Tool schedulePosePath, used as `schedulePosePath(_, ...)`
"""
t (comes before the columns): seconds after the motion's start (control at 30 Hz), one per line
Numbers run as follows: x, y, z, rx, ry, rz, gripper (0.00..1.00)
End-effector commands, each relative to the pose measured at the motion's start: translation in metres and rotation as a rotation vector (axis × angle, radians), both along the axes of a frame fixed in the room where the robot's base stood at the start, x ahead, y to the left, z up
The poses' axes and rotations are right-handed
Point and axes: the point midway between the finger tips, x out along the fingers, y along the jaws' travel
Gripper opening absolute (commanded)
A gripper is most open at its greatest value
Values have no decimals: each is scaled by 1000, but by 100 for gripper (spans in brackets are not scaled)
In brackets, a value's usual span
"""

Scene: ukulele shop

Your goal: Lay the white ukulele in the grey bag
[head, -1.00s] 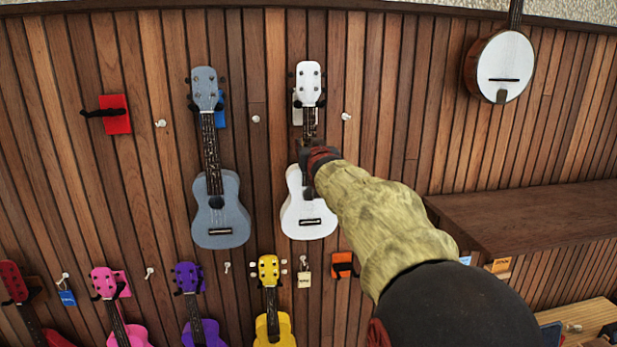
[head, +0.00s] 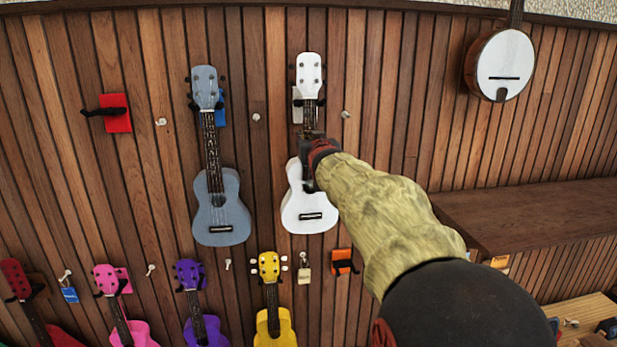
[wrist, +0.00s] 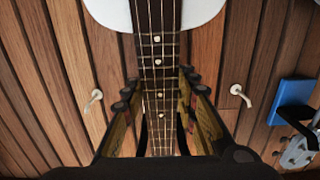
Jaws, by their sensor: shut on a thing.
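The white ukulele (head: 308,212) is upright in front of the wooden wall, its head (head: 309,72) at a white wall hanger (head: 297,105). My gripper (head: 315,150) is shut on its neck, just above the body. In the wrist view the dark fretboard (wrist: 157,60) runs between my two fingers (wrist: 158,105), with the white body edge (wrist: 205,12) at the top. My gripper hides part of the neck in the head view. I cannot tell whether the hanger still bears the ukulele. The grey bag is not in view.
A grey-blue ukulele (head: 220,210) hangs close on the left. A yellow ukulele (head: 270,315) and a purple one (head: 200,325) hang below. A wooden shelf (head: 540,215) juts out at right, under a banjo (head: 502,65). A red hanger (head: 115,113) is empty.

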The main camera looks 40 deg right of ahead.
Motion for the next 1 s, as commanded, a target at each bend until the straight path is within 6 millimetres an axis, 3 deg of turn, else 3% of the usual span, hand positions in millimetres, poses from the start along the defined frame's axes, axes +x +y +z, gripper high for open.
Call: schedulePosePath(1.0, -35, 21, 2, -2, -3, 0, 0)
